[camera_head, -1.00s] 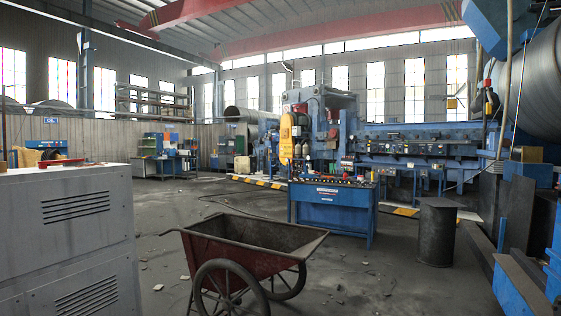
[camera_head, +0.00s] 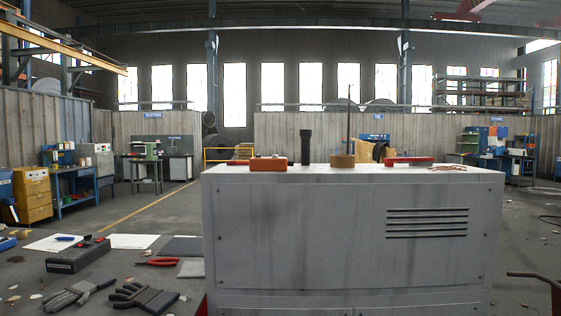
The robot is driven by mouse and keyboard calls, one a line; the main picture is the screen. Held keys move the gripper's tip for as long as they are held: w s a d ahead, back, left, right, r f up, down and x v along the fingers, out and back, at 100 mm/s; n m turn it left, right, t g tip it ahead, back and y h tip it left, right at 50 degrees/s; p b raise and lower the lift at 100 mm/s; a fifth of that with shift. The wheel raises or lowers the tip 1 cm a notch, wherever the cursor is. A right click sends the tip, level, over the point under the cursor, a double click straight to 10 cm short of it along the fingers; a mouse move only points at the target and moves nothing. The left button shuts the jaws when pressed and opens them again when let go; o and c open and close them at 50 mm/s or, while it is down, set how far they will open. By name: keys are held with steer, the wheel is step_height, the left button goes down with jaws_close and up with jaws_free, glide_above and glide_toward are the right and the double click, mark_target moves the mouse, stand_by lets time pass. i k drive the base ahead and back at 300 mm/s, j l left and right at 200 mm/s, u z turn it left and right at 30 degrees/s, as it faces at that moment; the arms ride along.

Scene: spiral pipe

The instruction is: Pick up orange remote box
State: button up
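An orange box (camera_head: 268,163), likely the remote box, lies on top of the grey cabinet (camera_head: 330,235), near its left end. Its front face is orange, and a red part shows at its upper edge. It stands apart from the black flashlight-like cylinder (camera_head: 306,147) to its right. My gripper is not in view.
A tape roll (camera_head: 342,160), a thin upright rod (camera_head: 348,120) and a red tool (camera_head: 408,161) share the cabinet top. Gloves (camera_head: 145,298), red pliers (camera_head: 158,262) and a dark box (camera_head: 78,257) lie at left. A cart handle (camera_head: 545,280) shows at right.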

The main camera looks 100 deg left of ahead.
mark_target(271, 164)
steer(key=u, duration=2.75)
steer(key=i+l+u, duration=0.1)
steer(key=u, duration=0.75)
